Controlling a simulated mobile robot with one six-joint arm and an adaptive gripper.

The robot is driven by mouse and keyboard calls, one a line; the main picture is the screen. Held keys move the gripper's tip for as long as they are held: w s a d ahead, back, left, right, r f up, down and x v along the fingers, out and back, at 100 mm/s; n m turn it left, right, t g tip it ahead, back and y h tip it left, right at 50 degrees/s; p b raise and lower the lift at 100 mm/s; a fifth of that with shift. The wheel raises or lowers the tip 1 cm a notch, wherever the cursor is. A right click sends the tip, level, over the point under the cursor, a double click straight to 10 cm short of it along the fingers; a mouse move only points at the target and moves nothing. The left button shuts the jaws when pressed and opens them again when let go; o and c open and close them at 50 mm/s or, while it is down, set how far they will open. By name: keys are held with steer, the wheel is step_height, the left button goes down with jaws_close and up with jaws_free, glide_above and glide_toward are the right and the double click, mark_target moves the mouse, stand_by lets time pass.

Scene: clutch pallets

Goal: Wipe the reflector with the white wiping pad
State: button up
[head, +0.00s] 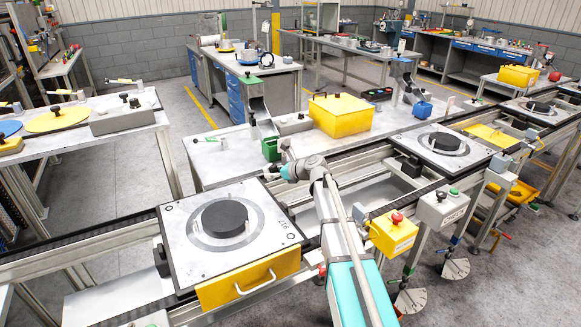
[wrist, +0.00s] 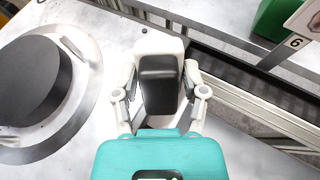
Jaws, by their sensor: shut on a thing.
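My gripper (wrist: 160,88) is shut on a white block with a dark grey face, apparently the white wiping pad (wrist: 160,48), with one finger on each side. In the head view my gripper (head: 271,172) is at the far right corner of the near pallet, by the conveyor. The pad is too small to make out clearly there. In the wrist view the pad is over or beside the pallet's plate edge; I cannot tell whether it touches anything. I cannot pick out the reflector with certainty in either view.
The near pallet (head: 180,245) carries a black disc (head: 224,217) and has a yellow front with a handle. A green bin (head: 270,149) and a yellow box (head: 340,115) stand on the bench behind. A yellow button box (head: 393,232) is right of my arm.

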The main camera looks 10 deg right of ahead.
steer(key=w+d+r+m+t+h+b, duration=0.1)
steer(key=w+d+m+t+h+b, duration=0.3)
steer(key=w+d+m+t+b, duration=0.1)
steer(key=shift+w+d+m+t+h, duration=0.35)
steer(key=shift+d+m+t, duration=0.15)
steer(key=shift+d+t, duration=0.95)
steer(key=shift+w+a+t, duration=0.2)
steer(key=shift+a+t, duration=0.05)
steer(key=shift+a, duration=0.05)
steer(key=shift+x, duration=2.8)
steer(key=shift+x, duration=0.95)
steer(key=shift+w+d, duration=0.2)
steer(key=shift+d, duration=0.55)
steer(key=shift+w+d, duration=0.2)
steer(key=shift+d, duration=0.6)
steer(key=shift+w+d, duration=0.1)
steer(key=shift+d, duration=0.05)
steer(key=shift+w+d, duration=0.25)
steer(key=shift+d, duration=0.4)
steer(key=shift+w+d, duration=0.3)
steer(key=shift+d, duration=0.4)
